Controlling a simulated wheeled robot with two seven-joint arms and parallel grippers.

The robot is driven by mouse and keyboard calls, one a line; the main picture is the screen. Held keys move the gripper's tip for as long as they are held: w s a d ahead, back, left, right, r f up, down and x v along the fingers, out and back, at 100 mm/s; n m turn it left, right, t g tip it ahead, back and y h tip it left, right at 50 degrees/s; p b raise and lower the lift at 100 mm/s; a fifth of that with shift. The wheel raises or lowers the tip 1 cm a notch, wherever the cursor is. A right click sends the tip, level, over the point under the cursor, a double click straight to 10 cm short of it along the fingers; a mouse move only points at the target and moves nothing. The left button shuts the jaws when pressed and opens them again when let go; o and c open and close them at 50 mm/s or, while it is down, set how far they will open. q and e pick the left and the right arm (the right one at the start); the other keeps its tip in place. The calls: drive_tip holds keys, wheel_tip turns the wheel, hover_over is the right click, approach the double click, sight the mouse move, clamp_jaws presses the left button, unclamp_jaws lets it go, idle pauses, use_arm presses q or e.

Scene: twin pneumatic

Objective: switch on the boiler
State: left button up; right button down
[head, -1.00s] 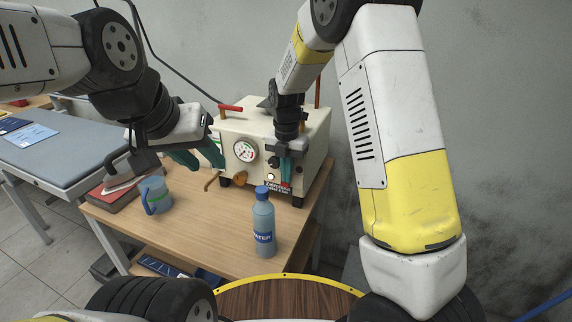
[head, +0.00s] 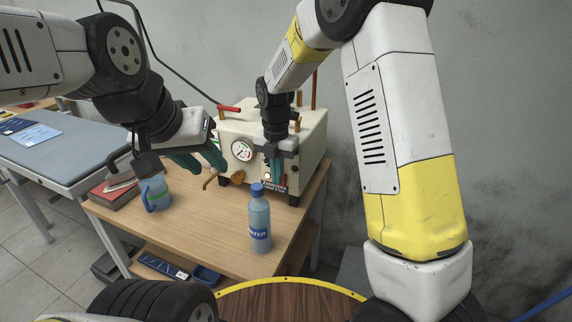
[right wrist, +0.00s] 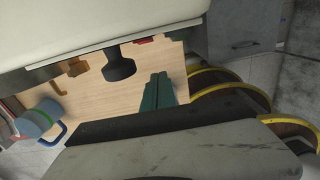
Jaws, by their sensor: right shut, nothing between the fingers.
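The boiler, a cream box (head: 230,127) with a round gauge (head: 243,149), stands on the wooden table's far side. My right gripper (head: 274,182) is shut and empty, pointing down in front of the boiler's front panel. It covers part of the controls; a small pale light (head: 267,176) shows beside the fingers. In the right wrist view, the green fingertips (right wrist: 158,80) are together, just off the boiler's front (right wrist: 90,28), and a small red part (right wrist: 144,40) shows at its lower edge. My left gripper (head: 204,164) has its green fingers apart, empty, left of the boiler.
A water bottle (head: 260,222) stands on the table (head: 205,225) in front of the boiler. A blue mug (head: 155,193) and a red book (head: 112,197) are at the left. A brass tap (head: 237,178) sticks out below the gauge. The table's middle is clear.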

drive_tip(key=w+d+r, duration=0.1)
drive_tip(key=w+r, duration=0.2)
drive_tip(key=r, duration=0.6)
drive_tip(key=shift+w+d, duration=0.15)
drive_tip(key=shift+w, duration=0.1)
drive_tip(key=s+d+r+m+t+y, duration=0.2)
drive_tip(key=s+d+r+m+t, duration=0.1)
drive_tip(key=s+d+r+m, duration=1)
drive_tip(key=s+d+f+m+t, duration=0.2)
drive_tip(key=s+m, duration=1)
drive_tip(key=m, duration=0.6)
drive_tip(key=shift+s+f+t, duration=0.15)
drive_tip(key=shift+f+t, duration=0.35)
drive_tip(key=shift+f, duration=0.2)
